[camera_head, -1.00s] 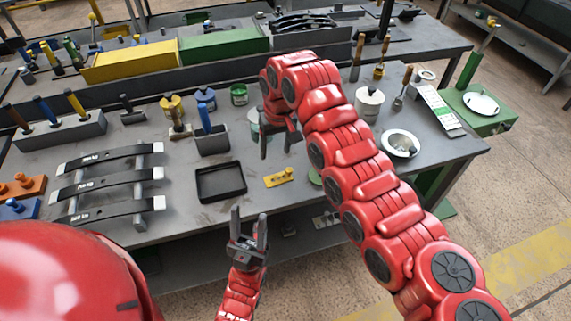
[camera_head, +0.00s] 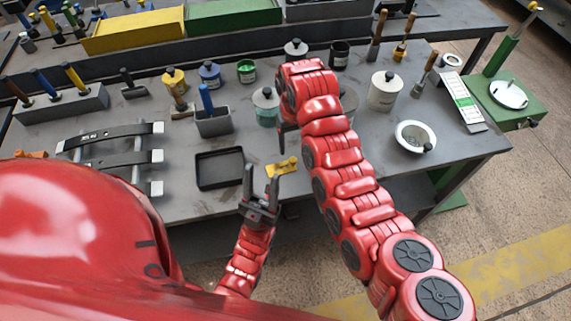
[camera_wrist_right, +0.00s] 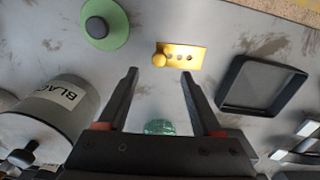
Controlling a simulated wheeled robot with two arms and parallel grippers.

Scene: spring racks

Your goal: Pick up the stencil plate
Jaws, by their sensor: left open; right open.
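The stencil plate (camera_head: 283,167) is a small yellow plate with a round knob. It lies flat on the grey bench, just right of the black tray. In the right wrist view the plate (camera_wrist_right: 184,56) shows its knob and a row of holes. My right gripper (camera_wrist_right: 159,75) is open and empty, with the plate beyond its fingertips and not touching. In the head view my right arm mostly hides this gripper. My left gripper (camera_head: 261,178) is open and empty at the bench's front edge, pointing up beside the tray and plate.
The black tray (camera_head: 219,184) stands left of the plate. A green disc with a dark knob (camera_wrist_right: 96,27) and a pot labelled BLACK (camera_wrist_right: 62,98) are nearby. A tool holder (camera_head: 213,125) and a teal-green jar (camera_head: 267,117) stand behind.

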